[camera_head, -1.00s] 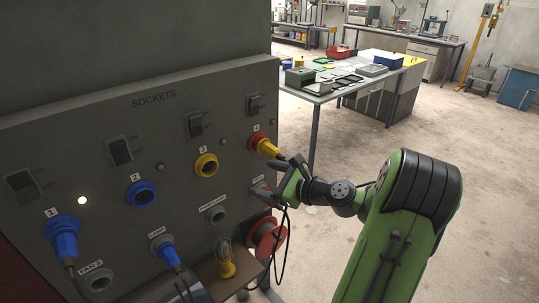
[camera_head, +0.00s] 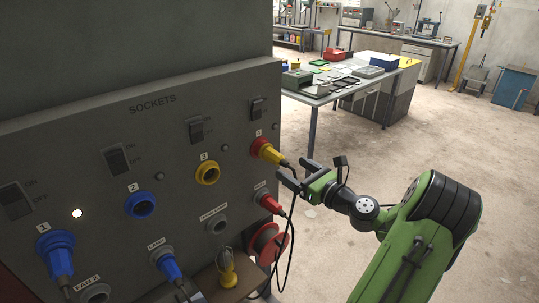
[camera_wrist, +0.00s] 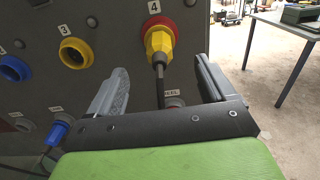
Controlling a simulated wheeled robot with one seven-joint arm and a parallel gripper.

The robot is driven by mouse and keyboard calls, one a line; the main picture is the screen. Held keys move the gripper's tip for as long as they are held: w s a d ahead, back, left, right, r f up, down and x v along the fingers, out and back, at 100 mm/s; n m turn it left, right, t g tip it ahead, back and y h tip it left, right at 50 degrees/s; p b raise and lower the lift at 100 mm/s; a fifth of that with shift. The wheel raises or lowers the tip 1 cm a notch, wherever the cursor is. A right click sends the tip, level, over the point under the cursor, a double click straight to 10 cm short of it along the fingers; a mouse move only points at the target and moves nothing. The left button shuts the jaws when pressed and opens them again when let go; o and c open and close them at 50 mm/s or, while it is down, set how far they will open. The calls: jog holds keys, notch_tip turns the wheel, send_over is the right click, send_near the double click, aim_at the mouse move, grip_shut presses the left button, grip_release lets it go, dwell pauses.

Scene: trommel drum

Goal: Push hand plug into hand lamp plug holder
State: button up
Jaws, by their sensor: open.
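A yellow plug (camera_head: 272,154) with a dark cable sits in red-ringed socket 4 (camera_head: 257,145); it also shows in the wrist view (camera_wrist: 159,42). The grey plug holder labelled as the hand lamp's (camera_head: 217,225) is empty, low on the panel. A red plug (camera_head: 270,203) sits in the reel holder at the panel's right edge. My gripper (camera_head: 284,174) is open and empty, to the right of the panel, below the yellow plug and above the red one. In the wrist view, the yellow plug's cable shows between my open fingers (camera_wrist: 163,90), beyond them.
Blue plugs sit in socket 1 (camera_head: 57,255) and the lamp holder (camera_head: 168,265). Sockets 2 (camera_head: 141,205) and 3 (camera_head: 207,172) are empty. A yellow hand lamp (camera_head: 228,270) and a red reel (camera_head: 264,245) stand below. Dark cables hang by my gripper. Open floor lies right.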

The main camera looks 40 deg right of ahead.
aim_at(287, 166)
jog(key=w+p, duration=0.1)
jog(key=w, duration=0.3)
jog(key=w+p, duration=0.1)
jog(key=w, duration=0.3)
jog(key=shift+w+a+r, duration=0.15)
jog(key=shift+w, duration=0.05)
jog(key=shift+w+p, duration=0.3)
jog(key=shift+p, duration=0.1)
jog(key=shift+p, duration=0.65)
dwell(0.4)
jog(key=shift+c, duration=0.5)
grip_shut()
jog(key=shift+s+f, duration=0.25)
jog(key=shift+s, duration=0.05)
jog(key=shift+s+r, duration=0.1)
jog(key=shift+s, duration=2.6)
